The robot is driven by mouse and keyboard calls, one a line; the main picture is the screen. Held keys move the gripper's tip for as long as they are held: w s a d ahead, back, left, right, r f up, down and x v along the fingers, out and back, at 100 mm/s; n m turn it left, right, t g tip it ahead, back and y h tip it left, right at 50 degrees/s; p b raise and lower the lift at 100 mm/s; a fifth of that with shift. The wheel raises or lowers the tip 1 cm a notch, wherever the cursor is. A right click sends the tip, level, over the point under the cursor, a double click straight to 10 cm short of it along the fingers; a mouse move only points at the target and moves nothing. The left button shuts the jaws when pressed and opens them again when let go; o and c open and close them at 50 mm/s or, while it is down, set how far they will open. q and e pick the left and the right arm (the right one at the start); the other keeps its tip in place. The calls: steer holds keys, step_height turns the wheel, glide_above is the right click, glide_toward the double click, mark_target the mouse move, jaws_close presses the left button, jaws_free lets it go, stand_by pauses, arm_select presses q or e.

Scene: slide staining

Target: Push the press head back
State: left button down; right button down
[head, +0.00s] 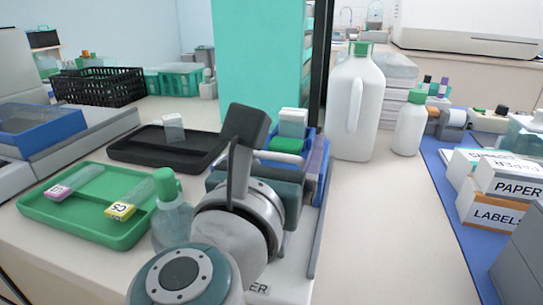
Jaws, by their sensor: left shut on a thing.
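My left arm comes in from the bottom centre, and its dark grey gripper (244,135) reaches over the press (257,185), a grey-teal device on a light base with a partly hidden label. The wrist covers much of the press. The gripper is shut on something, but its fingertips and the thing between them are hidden. I cannot make out the press head clearly or tell how far back it stands. Just behind are a green block (287,145) and a white-topped piece (293,122). My right gripper is not in view.
A green tray (85,222) with labelled slides and a dropper bottle (171,215) stand left of my arm. A black tray (150,150) lies behind. White jugs (357,105) stand back right. Bench right of the press is clear up to the blue mat (455,205) with boxes.

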arm_select(q)
steer(key=shift+w+d+f, duration=0.1)
steer(key=shift+w+d, duration=0.15)
steer(key=shift+w, duration=0.25)
steer(key=shift+s, duration=0.1)
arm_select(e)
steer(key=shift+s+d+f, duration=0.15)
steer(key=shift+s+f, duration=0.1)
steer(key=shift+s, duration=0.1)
arm_select(q)
steer(key=shift+f, duration=0.1)
steer(key=shift+c, duration=0.4)
jaws_free()
steer(key=shift+o, duration=0.2)
steer(key=shift+w+d, duration=0.15)
steer(key=shift+w, duration=0.05)
steer(key=shift+s+a, duration=0.25)
steer(key=shift+s, duration=0.2)
steer(key=p+v, duration=0.1)
steer(key=v, duration=0.8)
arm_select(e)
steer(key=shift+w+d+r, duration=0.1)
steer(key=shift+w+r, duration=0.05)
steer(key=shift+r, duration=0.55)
